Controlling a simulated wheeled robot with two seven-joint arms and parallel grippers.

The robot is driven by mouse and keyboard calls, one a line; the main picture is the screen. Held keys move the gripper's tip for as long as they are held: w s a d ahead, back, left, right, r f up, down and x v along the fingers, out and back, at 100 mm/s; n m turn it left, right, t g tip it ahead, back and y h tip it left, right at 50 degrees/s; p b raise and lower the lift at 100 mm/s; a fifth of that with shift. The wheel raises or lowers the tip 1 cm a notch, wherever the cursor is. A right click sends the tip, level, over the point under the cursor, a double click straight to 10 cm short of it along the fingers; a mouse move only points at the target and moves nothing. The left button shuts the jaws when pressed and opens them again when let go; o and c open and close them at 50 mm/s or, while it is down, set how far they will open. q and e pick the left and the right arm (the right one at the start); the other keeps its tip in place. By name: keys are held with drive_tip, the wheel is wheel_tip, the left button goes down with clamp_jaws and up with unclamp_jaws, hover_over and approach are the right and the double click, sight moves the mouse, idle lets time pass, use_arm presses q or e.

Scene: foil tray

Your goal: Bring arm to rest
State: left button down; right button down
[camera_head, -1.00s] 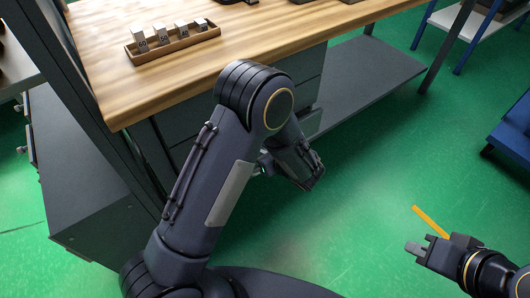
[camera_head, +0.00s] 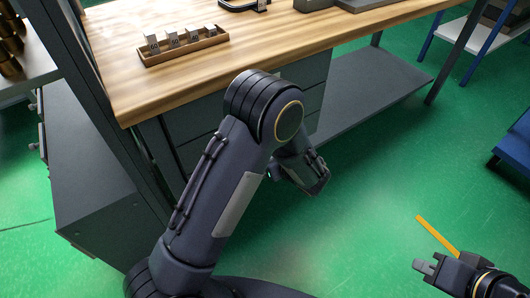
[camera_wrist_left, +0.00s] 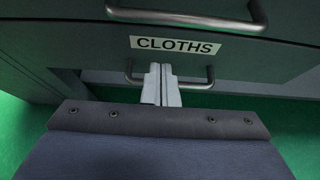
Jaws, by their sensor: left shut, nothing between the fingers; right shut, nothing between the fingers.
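My left arm (camera_head: 222,190) rises from the bottom of the head view and bends down beside the workbench; its fingers cannot be made out there. In the left wrist view, my left gripper (camera_wrist_left: 162,85) is shut and empty, its pale fingers side by side. They show in front of a dark drawer front with a CLOTHS label (camera_wrist_left: 178,46) and bar handles; I cannot tell whether they touch it. My right gripper (camera_head: 424,266) is shut and empty at the lower right of the head view, over the green floor.
The wooden workbench (camera_head: 130,75) fills the top, bearing a small wooden tray (camera_head: 185,51) with several labelled blocks. A grey lower shelf (camera_head: 375,90) lies beneath it. A dark cabinet (camera_head: 90,165) stands at left. A yellow floor stripe (camera_head: 437,235) lies near my right gripper.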

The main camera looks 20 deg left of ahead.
use_arm(q)
drive_tip(key=p+v, duration=0.1)
drive_tip(key=v, duration=0.7)
drive_tip(key=shift+d+r+p, duration=0.2)
drive_tip(key=shift+d+p, duration=0.1)
drive_tip(key=shift+s, duration=0.1)
drive_tip(key=s+a+r+n+g+h, duration=0.5)
drive_tip(key=s+a+r+n+g, duration=0.15)
drive_tip(key=s+a+n, duration=0.5)
drive_tip(key=s+d+r+n+t+h, duration=0.1)
drive_tip(key=s+r+n+t+h, duration=0.4)
drive_tip(key=s+r+n+h, duration=0.6)
wheel_tip(320, 180, up, 21)
drive_tip(key=s+n+y+p, duration=0.1)
drive_tip(key=n+p, duration=0.3)
drive_tip(key=p, duration=1.9)
drive_tip(key=shift+n+y, duration=0.35)
drive_tip(key=shift+y, duration=0.55)
